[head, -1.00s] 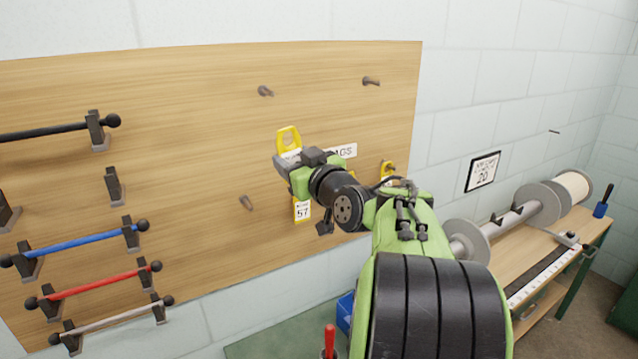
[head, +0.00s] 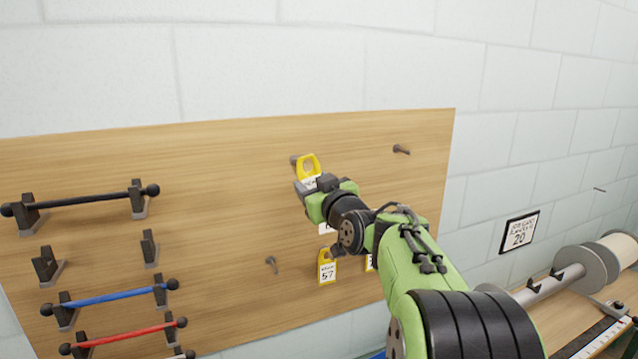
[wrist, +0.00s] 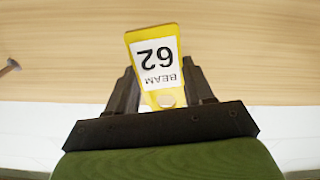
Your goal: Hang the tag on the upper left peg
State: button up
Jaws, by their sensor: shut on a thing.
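A yellow tag (head: 308,165) with a white label stands upright in my gripper (head: 309,184), its loop end up.
The upper right peg (head: 401,149) and lower left peg (head: 271,262) are bare. A tag marked 57 (head: 327,270) hangs low on the wooden board (head: 220,190), with another partly hidden by my arm. Racks with coloured bars (head: 110,298) fill the left side.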

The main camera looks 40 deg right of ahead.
jog(key=shift+p+x, duration=1.45)
jog(key=shift+x, duration=0.6)
jog(key=shift+w+d+f+b, duration=0.25)
jog(key=shift+w+f+b, duration=0.45)
jog(key=shift+f+b, duration=0.25)
jog(key=shift+r, duration=0.2)
jog(key=o, duration=1.1)
jog(key=shift+s, duration=0.1)
jog(key=b+v, duration=0.5)
jog(key=v, duration=1)
jog(key=shift+s+b, duration=0.3)
jog(key=shift+a, duration=0.15)
